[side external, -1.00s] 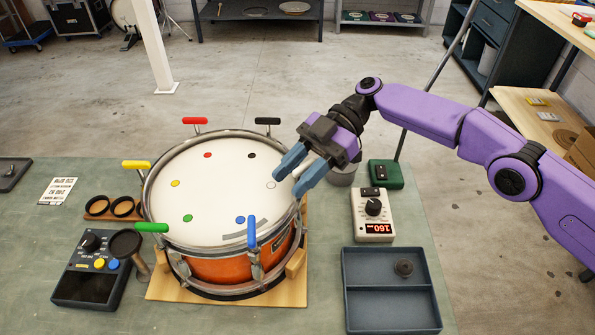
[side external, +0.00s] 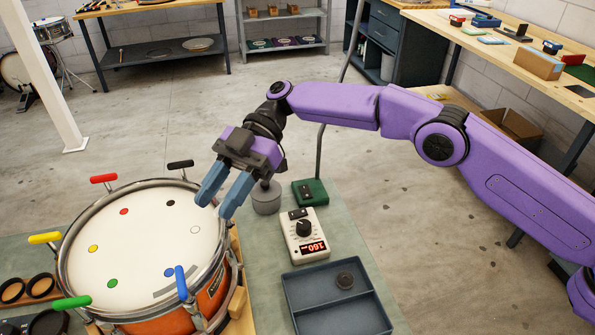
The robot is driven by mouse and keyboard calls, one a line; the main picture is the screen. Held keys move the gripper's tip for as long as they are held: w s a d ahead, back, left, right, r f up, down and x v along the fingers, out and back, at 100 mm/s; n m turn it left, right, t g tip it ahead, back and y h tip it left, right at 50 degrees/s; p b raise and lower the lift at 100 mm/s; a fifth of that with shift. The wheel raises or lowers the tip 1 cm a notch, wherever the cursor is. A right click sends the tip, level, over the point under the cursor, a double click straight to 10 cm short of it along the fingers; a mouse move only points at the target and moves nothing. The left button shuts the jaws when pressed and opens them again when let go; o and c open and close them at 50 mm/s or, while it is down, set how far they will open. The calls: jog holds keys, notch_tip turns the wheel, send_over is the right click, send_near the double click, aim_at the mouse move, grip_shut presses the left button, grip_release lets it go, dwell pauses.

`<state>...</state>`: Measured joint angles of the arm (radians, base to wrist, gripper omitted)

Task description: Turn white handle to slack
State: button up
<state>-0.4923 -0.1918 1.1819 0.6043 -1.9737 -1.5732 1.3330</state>
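The drum (side external: 150,235) has a white head, an orange shell and coloured handles around its rim. A white dot (side external: 195,230) on the head marks the white handle's place at the right rim. The white handle itself is not clearly visible; my gripper's blue fingers cover that spot. My gripper (side external: 214,207) points down over the right rim, its two fingers apart with a gap between them. I cannot tell whether they touch the handle.
Black (side external: 180,164) and blue (side external: 181,283) handles stand on either side of this spot. Right of the drum are a grey cylinder (side external: 266,200), a green box (side external: 310,192), a meter reading 160 (side external: 304,238) and a dark tray (side external: 335,305).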

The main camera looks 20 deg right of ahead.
jog(key=s+d+r, duration=0.7)
jog(key=d+r, duration=0.1)
jog(key=d, duration=0.2)
jog(key=shift+s, duration=0.35)
jog(key=shift+o, duration=0.3)
jog(key=shift+r, duration=0.1)
